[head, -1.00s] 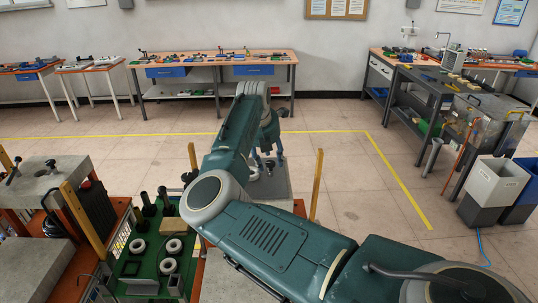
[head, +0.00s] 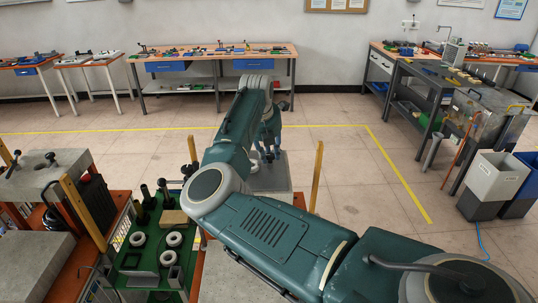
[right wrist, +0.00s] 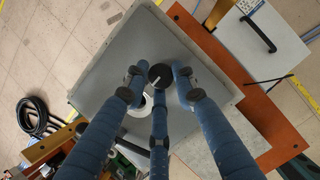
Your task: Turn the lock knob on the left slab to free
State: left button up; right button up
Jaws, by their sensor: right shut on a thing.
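A grey slab (head: 281,183) lies beyond my right arm in the head view, and a grey slab shows below my fingers in the right wrist view (right wrist: 108,85). A small black knob (right wrist: 160,75) with a thin bar sits between the fingertips of my right gripper (right wrist: 162,82). The blue fingers are closed in around the knob. In the head view my right gripper (head: 269,153) points down at the slab and its arm hides part of it. The direction the knob is set to cannot be read. My left gripper is out of view.
A green tray (head: 133,262) with white rings and black posts stands at the lower left. Grey blocks (head: 40,180) on orange frames stand farther left. Upright yellow bars (head: 317,177) flank the work area. The floor beyond is open up to the benches.

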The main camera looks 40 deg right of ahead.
jog(key=n+y+b, duration=0.1)
jog(key=n+b, duration=0.2)
jog(key=b, duration=0.2)
jog(key=n+t+y+b, duration=0.1)
jog(key=n+b, duration=0.2)
jog(key=b, duration=0.2)
jog(key=d+n+t+y+b, duration=0.1)
jog(key=n+b, duration=0.3)
jog(key=b, duration=0.1)
jog(key=shift+s, duration=0.2)
grip_shut()
jog(key=shift+r+n+y+b, duration=0.1)
jog(key=shift+n+y+b, duration=0.35)
jog(key=shift+n, duration=0.45)
jog(key=shift+r+n+y, duration=0.1)
jog(key=shift+n+y, duration=0.15)
jog(key=shift+n, duration=0.65)
jog(key=shift+w+d+r+n+y, duration=0.1)
jog(key=shift+n+y, duration=0.25)
jog(key=shift+n, duration=0.55)
jog(key=shift+d+n+y, duration=0.1)
jog(key=shift+n+y, duration=0.25)
jog(key=shift+n, duration=0.55)
jog(key=shift+a, duration=0.1)
jog(key=o, duration=1.1)
grip_release()
jog(key=shift+a, duration=0.1)
